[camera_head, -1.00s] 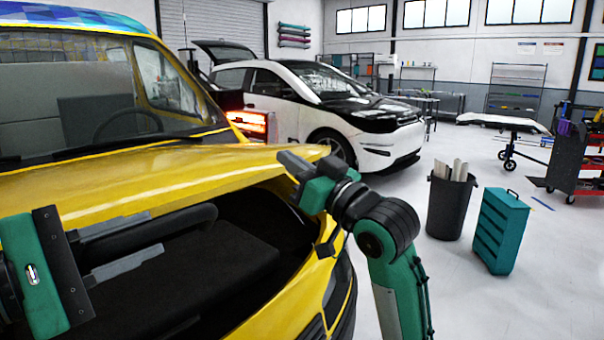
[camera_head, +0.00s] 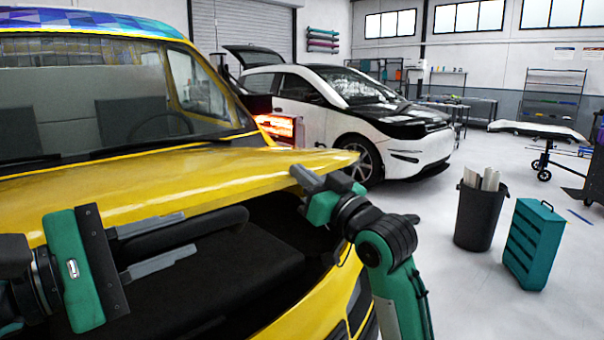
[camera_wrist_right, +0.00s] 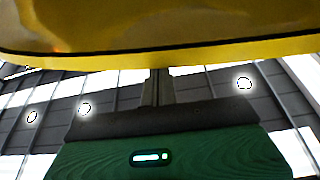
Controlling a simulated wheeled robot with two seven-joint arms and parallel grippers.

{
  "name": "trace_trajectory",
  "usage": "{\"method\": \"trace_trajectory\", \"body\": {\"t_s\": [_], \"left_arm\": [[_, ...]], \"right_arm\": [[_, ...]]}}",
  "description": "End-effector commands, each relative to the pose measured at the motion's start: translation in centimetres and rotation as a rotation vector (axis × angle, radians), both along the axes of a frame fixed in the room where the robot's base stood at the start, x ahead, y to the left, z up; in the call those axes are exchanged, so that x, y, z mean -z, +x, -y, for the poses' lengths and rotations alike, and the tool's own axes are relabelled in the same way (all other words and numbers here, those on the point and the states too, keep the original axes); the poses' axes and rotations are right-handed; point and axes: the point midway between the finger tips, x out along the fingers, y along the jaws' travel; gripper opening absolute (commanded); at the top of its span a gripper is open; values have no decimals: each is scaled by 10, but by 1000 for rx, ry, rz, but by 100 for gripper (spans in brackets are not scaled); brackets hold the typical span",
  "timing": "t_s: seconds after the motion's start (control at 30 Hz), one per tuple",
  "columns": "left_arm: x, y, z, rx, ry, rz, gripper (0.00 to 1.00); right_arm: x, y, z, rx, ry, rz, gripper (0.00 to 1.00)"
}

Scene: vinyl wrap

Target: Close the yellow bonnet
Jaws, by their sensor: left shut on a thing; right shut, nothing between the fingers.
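The yellow bonnet (camera_head: 190,172) of the van on the left is partly raised. A dark gap shows between its front edge and the engine bay (camera_head: 250,255). My left gripper (camera_head: 165,240) is at the front edge, its grey fingers shut around a dark rounded bar (camera_head: 222,220) just below the bonnet. My right gripper (camera_head: 303,176) is shut and empty at the bonnet's front right corner. In the right wrist view, the bonnet's underside edge (camera_wrist_right: 160,58) spans the top, and my right gripper (camera_wrist_right: 157,82) points up at it; I cannot tell whether they touch.
A black bin (camera_head: 480,218) with white rolls and a teal drawer cabinet (camera_head: 533,245) stand on the floor at right. A white and black car (camera_head: 350,115) is parked behind. A wheeled table (camera_head: 540,135) is farther back. The floor between is clear.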

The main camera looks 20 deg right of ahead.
Motion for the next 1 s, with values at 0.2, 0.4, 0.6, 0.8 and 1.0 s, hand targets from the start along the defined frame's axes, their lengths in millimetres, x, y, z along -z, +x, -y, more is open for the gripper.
{"method": "trace_trajectory", "body": {"t_s": [0.2,0.4,0.6,0.8,1.0], "left_arm": [[1,-3,2,7,3,1,0],[-2,-2,1,4,-2,6,0],[-3,0,-1,-1,-6,8,0],[1,1,0,-2,1,0,0],[2,1,0,-2,3,-2,41]], "right_arm": [[11,0,0,1,-1,-4,0],[40,-2,0,-2,-3,-18,0],[51,-5,1,-3,-2,-14,0],[49,-6,2,-2,-1,-6,0],[48,-6,2,0,0,-3,0]]}}
